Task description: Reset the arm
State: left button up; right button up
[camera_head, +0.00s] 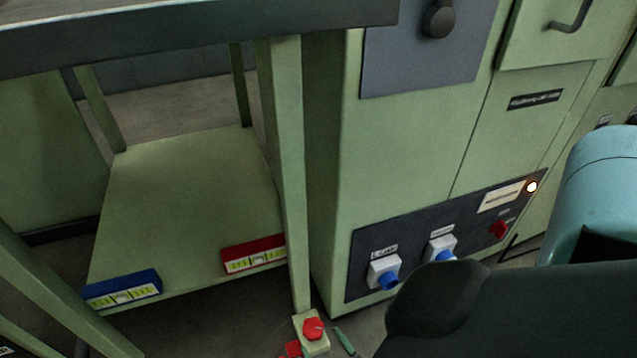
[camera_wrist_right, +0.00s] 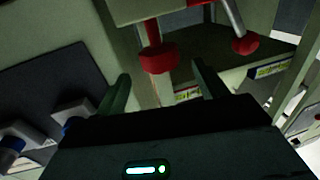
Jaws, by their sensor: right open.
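My right gripper (camera_wrist_right: 162,86) is open in the right wrist view, its two green fingers apart with no object clearly held between them. Beyond them is a pale green part with a red round knob (camera_wrist_right: 159,58); a second red knob (camera_wrist_right: 245,43) shows at the right. In the head view, my dark right wrist enters from the lower right. A slim green finger shows beside a small pale green block with a red knob (camera_head: 313,328), low by the table leg. I cannot tell whether they touch. My left gripper is not in view.
A green table (camera_head: 200,30) has a lower shelf (camera_head: 190,180) bearing a blue box (camera_head: 122,289) and a red box (camera_head: 254,254). The green cabinet (camera_head: 410,150) stands close to my right arm; its dark panel has blue plugs, a red switch (camera_head: 499,229) and a lit lamp (camera_head: 532,187).

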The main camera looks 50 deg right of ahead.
jog(key=shift+s, duration=0.25)
dwell(0.4)
